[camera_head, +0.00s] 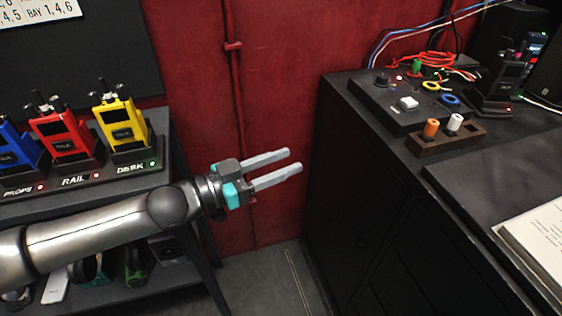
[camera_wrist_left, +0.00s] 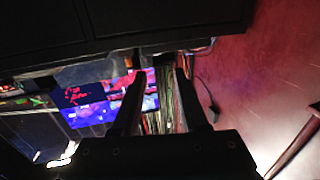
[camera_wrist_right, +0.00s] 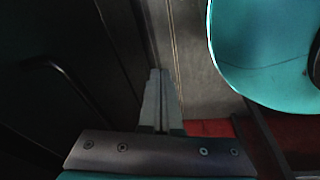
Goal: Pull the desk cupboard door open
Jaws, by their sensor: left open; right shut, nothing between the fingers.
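The black desk cupboard (camera_head: 330,190) stands on the right in the head view. Its dark front looks flush, with a faint handle (camera_head: 372,222) on a panel. In the right wrist view a dark bar handle (camera_wrist_right: 75,88) shows on the black door (camera_wrist_right: 40,45) at the left. My right gripper (camera_wrist_right: 160,75) is shut and empty, to the right of that handle and apart from it. It does not show in the head view. My left gripper (camera_head: 294,160) is open and empty in front of the red wall, left of the cupboard; its fingers also show in the left wrist view (camera_wrist_left: 160,75).
A shelf (camera_head: 165,180) at the left carries blue, red and yellow radios. On the desk top are a button box (camera_head: 400,103), a wooden peg block (camera_head: 446,138), cables and an open book (camera_head: 535,240). Grey floor (camera_head: 262,275) lies clear between shelf and cupboard.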

